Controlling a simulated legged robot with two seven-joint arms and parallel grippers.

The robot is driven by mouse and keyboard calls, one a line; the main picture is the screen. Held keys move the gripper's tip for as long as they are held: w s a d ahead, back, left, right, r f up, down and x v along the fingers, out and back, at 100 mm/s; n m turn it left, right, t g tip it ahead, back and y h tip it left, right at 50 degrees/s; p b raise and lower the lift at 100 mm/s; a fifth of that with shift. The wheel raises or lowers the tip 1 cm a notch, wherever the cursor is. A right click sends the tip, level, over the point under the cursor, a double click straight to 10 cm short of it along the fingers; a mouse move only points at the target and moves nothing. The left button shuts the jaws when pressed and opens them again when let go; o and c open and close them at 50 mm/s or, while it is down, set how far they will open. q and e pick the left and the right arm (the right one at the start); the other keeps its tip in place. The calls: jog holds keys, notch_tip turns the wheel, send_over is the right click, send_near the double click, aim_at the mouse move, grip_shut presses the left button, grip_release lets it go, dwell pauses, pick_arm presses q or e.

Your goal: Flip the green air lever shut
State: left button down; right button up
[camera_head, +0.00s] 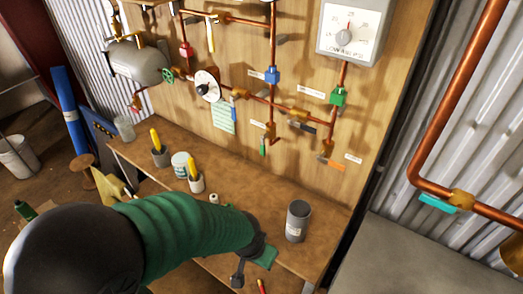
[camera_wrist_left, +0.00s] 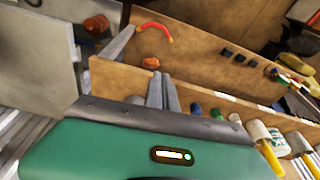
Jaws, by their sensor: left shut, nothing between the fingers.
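A small lever with a green grip (camera_head: 262,147) hangs straight down from the copper pipework on the wooden panel. A green valve block (camera_head: 338,96) sits on the pipe under the grey dial box, and a teal-handled lever (camera_head: 438,204) is on the thick pipe at the right. Which one carries air I cannot read. My left gripper (camera_head: 238,281) is low at the bench's front edge, away from all of these. Its two grey fingers (camera_wrist_left: 163,88) are together and empty in the left wrist view. My right gripper is not in view.
A grey cup (camera_head: 297,222) stands on the bench near my left wrist. Yellow-handled tools in pots (camera_head: 195,182) and a white tub stand farther left. Orange (camera_head: 330,164) and black (camera_head: 302,126) levers are near the green grip.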

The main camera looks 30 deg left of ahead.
pick_arm(q)
jog(key=w+a+n+t, duration=0.1)
jog(key=w, duration=0.1)
jog(key=w+a+f+n+t, duration=0.1)
jog(key=w+a+n, duration=0.1)
jog(key=w, duration=0.1)
jog(key=w+a+n+t+b, duration=0.1)
jog(key=w+a+n+t, duration=0.1)
jog(key=w, duration=0.1)
jog(key=shift+f+y, duration=0.2)
jog(key=shift+y, duration=0.1)
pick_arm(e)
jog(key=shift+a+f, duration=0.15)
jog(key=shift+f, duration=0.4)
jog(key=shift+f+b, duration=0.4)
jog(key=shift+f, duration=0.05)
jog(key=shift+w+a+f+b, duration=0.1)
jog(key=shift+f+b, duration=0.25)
pick_arm(q)
jog(key=w+a+r+n+t+y, duration=0.4)
jog(key=w+a+r+n+t, duration=0.4)
jog(key=n, duration=0.7)
jog(key=a+r+t, duration=0.2)
jog(key=a+r, duration=0.1)
jog(key=a, duration=0.1)
jog(key=shift+a+r+n+t, duration=0.3)
jog(key=shift+a+r+n, duration=0.1)
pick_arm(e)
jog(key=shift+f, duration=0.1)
